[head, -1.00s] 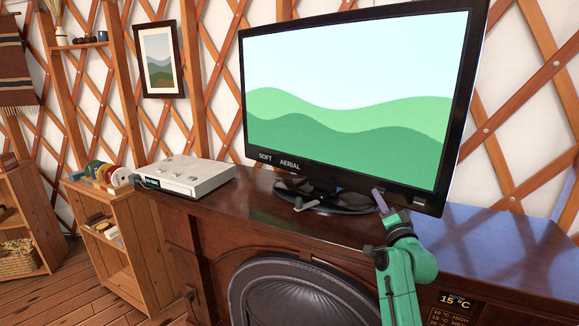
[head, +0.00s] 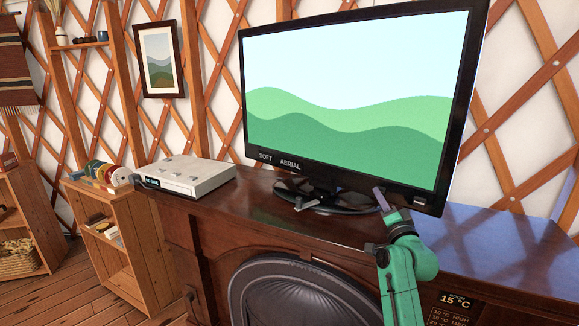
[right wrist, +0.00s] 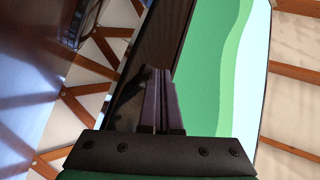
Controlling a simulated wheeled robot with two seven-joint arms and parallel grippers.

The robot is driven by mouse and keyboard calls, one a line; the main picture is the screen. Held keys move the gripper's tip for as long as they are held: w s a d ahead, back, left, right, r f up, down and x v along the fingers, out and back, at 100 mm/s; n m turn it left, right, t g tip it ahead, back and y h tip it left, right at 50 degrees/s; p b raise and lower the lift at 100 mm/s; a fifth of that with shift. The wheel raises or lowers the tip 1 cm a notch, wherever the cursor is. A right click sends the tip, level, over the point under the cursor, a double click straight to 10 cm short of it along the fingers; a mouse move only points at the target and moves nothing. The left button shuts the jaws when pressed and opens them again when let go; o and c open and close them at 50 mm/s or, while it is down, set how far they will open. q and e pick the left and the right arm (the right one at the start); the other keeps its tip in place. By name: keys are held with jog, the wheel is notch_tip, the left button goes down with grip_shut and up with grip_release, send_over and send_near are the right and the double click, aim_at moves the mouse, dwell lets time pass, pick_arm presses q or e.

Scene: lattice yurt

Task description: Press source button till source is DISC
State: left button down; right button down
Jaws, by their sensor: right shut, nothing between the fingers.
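The television (head: 347,95) stands on the dark wooden cabinet, its screen showing green hills under a pale sky. Its lower bezel reads SOFT and AERIAL (head: 290,164). A small pale mark (head: 419,201) sits on the bezel's lower right; I cannot tell whether it is a button. My right gripper (head: 380,198) is shut and empty, in front of the bezel's lower right part. In the right wrist view its closed fingers (right wrist: 161,100) point along the television's dark edge; contact cannot be told. My left gripper is not in view.
A white box with a small lit display (head: 195,175) stands on the cabinet's left end. The television's stand (head: 335,206) is left of my right gripper. The cabinet top (head: 490,240) is clear at the right. A low wooden shelf (head: 110,255) stands at left.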

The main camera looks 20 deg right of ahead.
jog(key=shift+w+d, duration=0.1)
jog(key=shift+d, duration=0.1)
dwell(0.4)
jog(key=shift+s+a+p, duration=0.3)
jog(key=shift+a+p, duration=0.05)
jog(key=shift+a, duration=0.1)
jog(key=s+a+p, duration=0.2)
jog(key=a, duration=0.1)
jog(key=a+p, duration=0.1)
jog(key=a, duration=0.1)
jog(key=shift+s+a, duration=0.15)
jog(key=shift+s, duration=0.25)
